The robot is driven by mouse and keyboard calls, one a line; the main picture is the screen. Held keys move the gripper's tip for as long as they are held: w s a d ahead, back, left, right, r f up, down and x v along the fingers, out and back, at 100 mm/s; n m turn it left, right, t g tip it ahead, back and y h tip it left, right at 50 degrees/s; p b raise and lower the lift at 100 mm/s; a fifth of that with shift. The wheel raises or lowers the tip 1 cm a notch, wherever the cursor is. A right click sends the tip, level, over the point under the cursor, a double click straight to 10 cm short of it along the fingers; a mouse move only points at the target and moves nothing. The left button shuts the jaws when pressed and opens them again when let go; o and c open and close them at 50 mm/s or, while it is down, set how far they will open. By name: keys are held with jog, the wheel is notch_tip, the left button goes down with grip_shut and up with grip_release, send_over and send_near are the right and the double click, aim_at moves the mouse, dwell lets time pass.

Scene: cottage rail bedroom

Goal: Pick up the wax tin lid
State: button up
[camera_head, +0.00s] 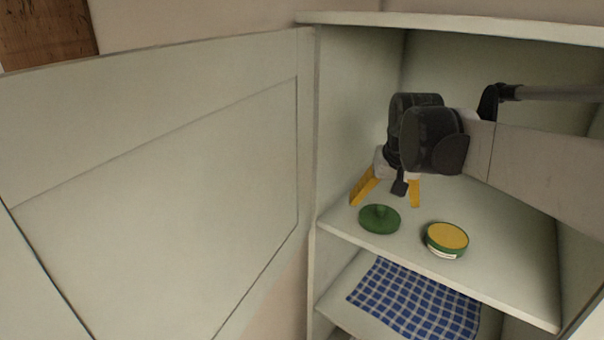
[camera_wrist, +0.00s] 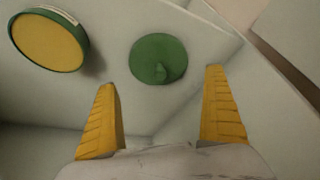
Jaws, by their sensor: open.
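The open wax tin (camera_head: 445,239), green with a yellow filling and a pale label, sits to the right of the lid, and at the upper left of the wrist view (camera_wrist: 47,40). My gripper (camera_head: 388,204) has yellow fingers spread apart and empty, above the shelf just behind the lid. In the wrist view the fingers (camera_wrist: 161,77) touch nothing.
The shelf (camera_head: 500,272) is bare around the lid and tin. The cupboard's side wall (camera_head: 350,130) stands close to the left of my gripper. An open door (camera_head: 170,180) spans the left. A blue checked cloth (camera_head: 415,300) lies on the lower shelf.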

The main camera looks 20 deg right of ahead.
aim_at(382, 209)
jog(key=p+x, duration=0.1)
jog(key=x, duration=0.4)
jog(key=shift+s+f, duration=0.15)
jog(key=shift+f, duration=0.1)
jog(key=shift+s, duration=0.15)
jog(key=c, duration=0.9)
jog(key=shift+r, duration=0.15)
